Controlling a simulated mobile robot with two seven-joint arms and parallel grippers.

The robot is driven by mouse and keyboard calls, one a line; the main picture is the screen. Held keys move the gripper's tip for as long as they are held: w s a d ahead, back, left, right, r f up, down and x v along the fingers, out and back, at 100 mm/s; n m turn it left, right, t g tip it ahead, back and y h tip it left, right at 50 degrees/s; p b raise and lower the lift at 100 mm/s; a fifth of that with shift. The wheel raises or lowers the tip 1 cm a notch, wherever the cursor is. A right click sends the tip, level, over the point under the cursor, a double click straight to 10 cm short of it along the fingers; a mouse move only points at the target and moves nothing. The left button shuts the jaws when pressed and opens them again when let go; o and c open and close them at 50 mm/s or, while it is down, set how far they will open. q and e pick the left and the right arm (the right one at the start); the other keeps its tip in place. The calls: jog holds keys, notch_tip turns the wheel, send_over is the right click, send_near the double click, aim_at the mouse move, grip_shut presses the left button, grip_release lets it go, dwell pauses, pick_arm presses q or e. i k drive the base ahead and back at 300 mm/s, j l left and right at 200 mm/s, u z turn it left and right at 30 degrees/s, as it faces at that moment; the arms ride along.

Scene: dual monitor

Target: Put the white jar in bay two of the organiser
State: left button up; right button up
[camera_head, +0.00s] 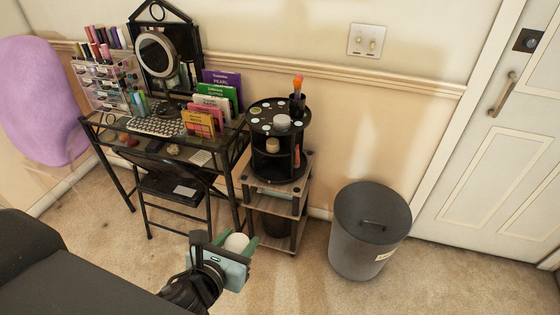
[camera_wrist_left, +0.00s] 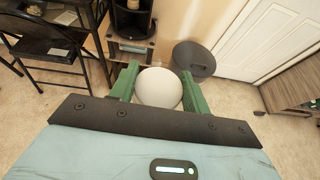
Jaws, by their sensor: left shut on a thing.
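The white jar (camera_head: 236,242) shows as a pale rounded shape between the fingers of my left gripper (camera_head: 238,246). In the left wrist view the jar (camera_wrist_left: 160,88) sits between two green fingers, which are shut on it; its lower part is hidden. The gripper holds it in front of the desk and the shelf stand, apart from both. A clear tiered organiser (camera_head: 103,82) with bottles stands at the desk's left end. A black round tiered organiser (camera_head: 270,133) with small items tops the stand. No bay numbers are readable. My right gripper is not in view.
The black desk (camera_head: 165,147) holds a mirror (camera_head: 157,54), a keyboard (camera_head: 155,127) and several upright coloured packs (camera_head: 213,100). A black folding chair (camera_head: 172,187) stands before it. A grey bin (camera_head: 369,235) stands right of the shelf stand (camera_head: 271,207). Carpet between is clear.

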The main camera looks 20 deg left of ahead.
aim_at(273, 174)
jog(key=i+l+u, duration=0.1)
jog(key=i+u, duration=0.15)
jog(key=i, duration=0.25)
jog(key=i+l+u, duration=0.25)
jog(key=i, duration=0.3)
jog(key=i+l+u, duration=0.25)
jog(key=i, duration=0.25)
